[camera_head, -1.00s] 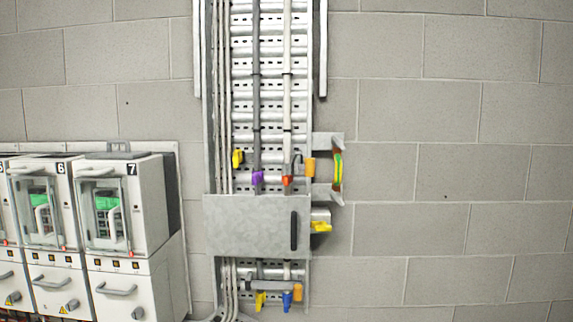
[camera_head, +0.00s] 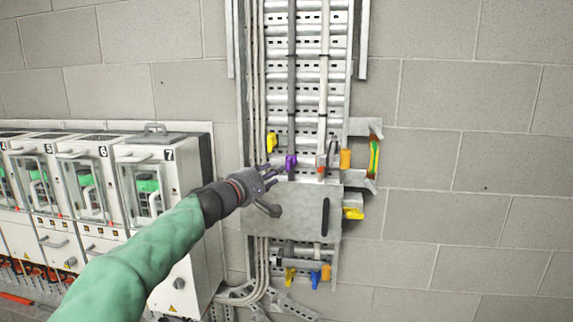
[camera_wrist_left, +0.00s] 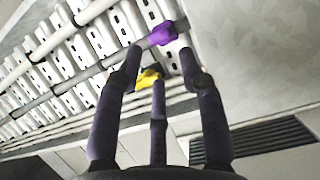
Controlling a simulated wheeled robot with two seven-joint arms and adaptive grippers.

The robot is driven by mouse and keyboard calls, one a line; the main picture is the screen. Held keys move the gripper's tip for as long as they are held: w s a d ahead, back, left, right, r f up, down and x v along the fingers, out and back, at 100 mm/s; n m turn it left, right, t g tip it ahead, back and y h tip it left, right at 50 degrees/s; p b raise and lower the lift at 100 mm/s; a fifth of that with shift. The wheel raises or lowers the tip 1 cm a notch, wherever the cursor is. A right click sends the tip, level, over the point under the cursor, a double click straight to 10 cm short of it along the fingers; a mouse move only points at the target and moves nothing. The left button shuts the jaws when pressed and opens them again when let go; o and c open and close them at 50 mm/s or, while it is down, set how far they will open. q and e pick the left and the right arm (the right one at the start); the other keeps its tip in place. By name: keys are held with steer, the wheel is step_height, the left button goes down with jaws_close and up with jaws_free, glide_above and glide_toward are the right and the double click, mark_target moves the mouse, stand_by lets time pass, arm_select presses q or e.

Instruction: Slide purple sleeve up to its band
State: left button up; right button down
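The purple sleeve (camera_head: 291,161) sits low on a dark grey vertical cable (camera_head: 292,90), just above the metal cover plate. Which mark on the cable is its band is too small to tell. My left gripper (camera_head: 272,177) is just left of and slightly below the sleeve, near the plate's upper edge. In the left wrist view, the purple sleeve (camera_wrist_left: 162,34) lies beyond the gap between the spread fingers (camera_wrist_left: 160,62). The gripper looks open and empty, apart from the sleeve. My right gripper is out of view.
A yellow piece (camera_head: 271,143) is left of the sleeve, and an orange-red one (camera_head: 321,170) is right. The grey cover plate (camera_head: 290,222) with a dark slot is below. White drive cabinets (camera_head: 160,190) stand at left. The block wall at right is clear.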

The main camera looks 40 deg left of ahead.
mark_target(286, 166)
arm_select(q)
steer(key=w+p, duration=0.1)
steer(key=w, duration=0.5)
steer(key=shift+w+a+p, duration=0.35)
steer(key=shift+a, duration=0.05)
jaws_close()
